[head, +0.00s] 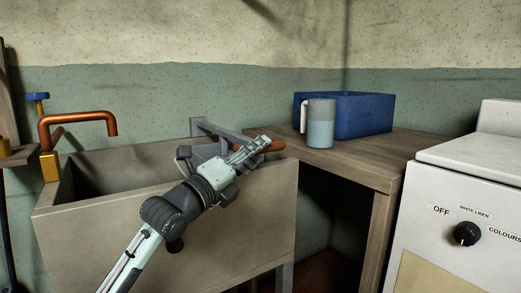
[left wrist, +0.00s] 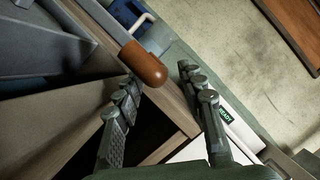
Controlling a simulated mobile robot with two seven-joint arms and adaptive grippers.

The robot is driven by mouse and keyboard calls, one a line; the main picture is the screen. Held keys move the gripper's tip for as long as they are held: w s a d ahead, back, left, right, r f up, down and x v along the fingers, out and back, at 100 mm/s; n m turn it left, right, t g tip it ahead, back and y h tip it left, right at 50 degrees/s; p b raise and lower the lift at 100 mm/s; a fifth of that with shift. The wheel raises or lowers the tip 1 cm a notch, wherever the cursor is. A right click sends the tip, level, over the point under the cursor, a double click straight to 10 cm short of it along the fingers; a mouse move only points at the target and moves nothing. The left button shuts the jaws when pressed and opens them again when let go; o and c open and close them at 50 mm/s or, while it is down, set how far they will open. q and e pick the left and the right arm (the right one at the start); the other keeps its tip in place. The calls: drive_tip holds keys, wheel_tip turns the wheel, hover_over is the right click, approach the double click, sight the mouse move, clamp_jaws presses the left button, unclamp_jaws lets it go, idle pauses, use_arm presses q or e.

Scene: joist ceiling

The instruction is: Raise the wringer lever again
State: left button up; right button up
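The wringer lever is a grey bar (head: 228,131) with an orange-brown handle (head: 274,146) at its right end, by the right rim of the stone sink (head: 255,200). The lever lies nearly level, sloping slightly down to the handle. In the left wrist view the rounded handle (left wrist: 143,64) lies just beyond my fingertips, closer to the left finger. My left gripper (head: 258,146) is at the handle in the head view; its fingers are spread in the left wrist view (left wrist: 160,82), with nothing clasped. Whether a finger touches the handle is unclear. The arm partly hides the wringer. My right gripper is out of view.
A wooden counter (head: 365,165) right of the sink holds a jug (head: 320,125) and a blue crate (head: 365,112). A white machine (head: 450,215) with a dial stands at the right. A copper tap (head: 85,118) rises at the sink's left. Space under the counter is dark.

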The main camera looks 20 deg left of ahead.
use_arm(q)
drive_tip(key=shift+x, duration=1.2)
clamp_jaws()
